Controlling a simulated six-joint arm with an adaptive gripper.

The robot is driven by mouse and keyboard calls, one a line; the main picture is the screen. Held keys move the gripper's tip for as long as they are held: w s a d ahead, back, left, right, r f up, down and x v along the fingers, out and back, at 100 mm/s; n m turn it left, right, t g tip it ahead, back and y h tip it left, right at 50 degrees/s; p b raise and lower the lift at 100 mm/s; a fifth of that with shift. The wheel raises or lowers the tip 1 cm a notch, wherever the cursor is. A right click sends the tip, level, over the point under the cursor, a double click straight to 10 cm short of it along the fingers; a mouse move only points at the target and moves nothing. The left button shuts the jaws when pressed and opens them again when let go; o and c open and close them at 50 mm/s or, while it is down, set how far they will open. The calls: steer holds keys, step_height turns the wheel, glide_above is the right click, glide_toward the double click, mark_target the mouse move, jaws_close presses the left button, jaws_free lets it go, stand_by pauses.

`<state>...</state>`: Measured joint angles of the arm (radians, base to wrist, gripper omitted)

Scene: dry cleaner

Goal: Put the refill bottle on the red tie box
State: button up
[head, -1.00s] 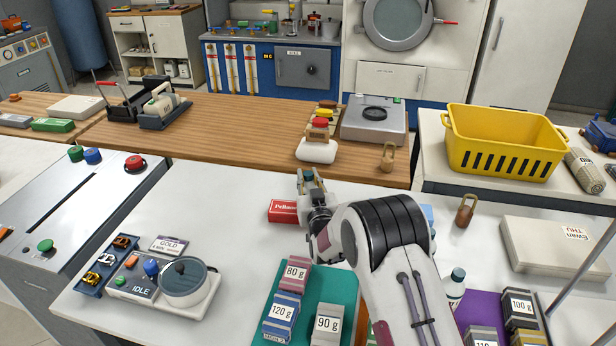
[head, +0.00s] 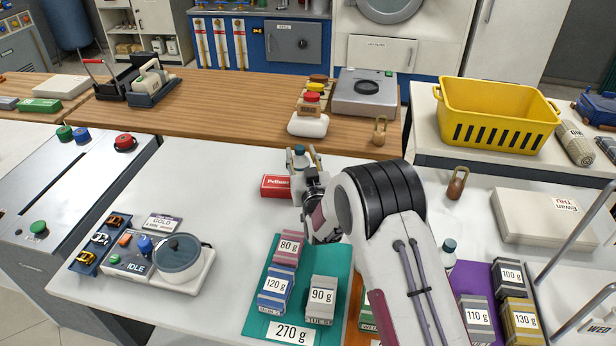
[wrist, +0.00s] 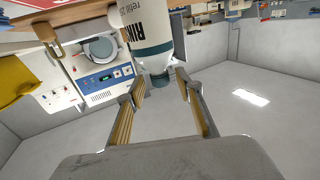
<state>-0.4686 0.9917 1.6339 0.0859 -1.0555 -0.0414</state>
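The refill bottle (head: 300,152), white with a dark teal cap, stands behind my gripper (head: 304,160) and is partly hidden by it in the head view. In the wrist view the refill bottle (wrist: 148,35) shows large and upside down, its cap end near the fingertips. My gripper (wrist: 160,84) is open, its fingers spread wide, one to each side of the cap; I cannot tell whether they touch it. The red tie box (head: 276,187), with white lettering, lies flat on the white table just left of my gripper.
Another teal-capped bottle (head: 448,247) stands right of my arm. Weight-labelled packs stand on a teal mat (head: 338,302) and a purple mat (head: 482,273) at the front. White table is clear left of the red box.

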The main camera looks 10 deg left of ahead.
steer(key=v, duration=0.9)
steer(key=shift+s, duration=0.25)
steer(key=shift+d+r, duration=0.1)
stand_by(0.8)
steer(key=s+d+r+m+g+h, duration=0.1)
steer(key=s+d+r+g+h, duration=0.15)
steer(key=s+d+r, duration=0.4)
steer(key=s+d+r+m+g+h, duration=0.1)
steer(key=s+d+r+g+h, duration=0.15)
steer(key=d+r, duration=0.7)
steer(key=s+d+m+g, duration=0.1)
steer(key=s+d, duration=0.4)
steer(key=s, duration=0.6)
steer(key=s+d+f+g+h, duration=0.1)
steer(key=s+d+g, duration=0.2)
steer(key=s, duration=0.8)
steer(key=s+d+m+g+h, duration=0.1)
steer(key=s+d+g, duration=0.1)
steer(key=s+d, duration=0.5)
steer(key=s, duration=0.4)
steer(key=shift+s+d+f+m, duration=0.15)
steer(key=shift+s+f+m, duration=0.05)
steer(key=shift+s+m, duration=0.1)
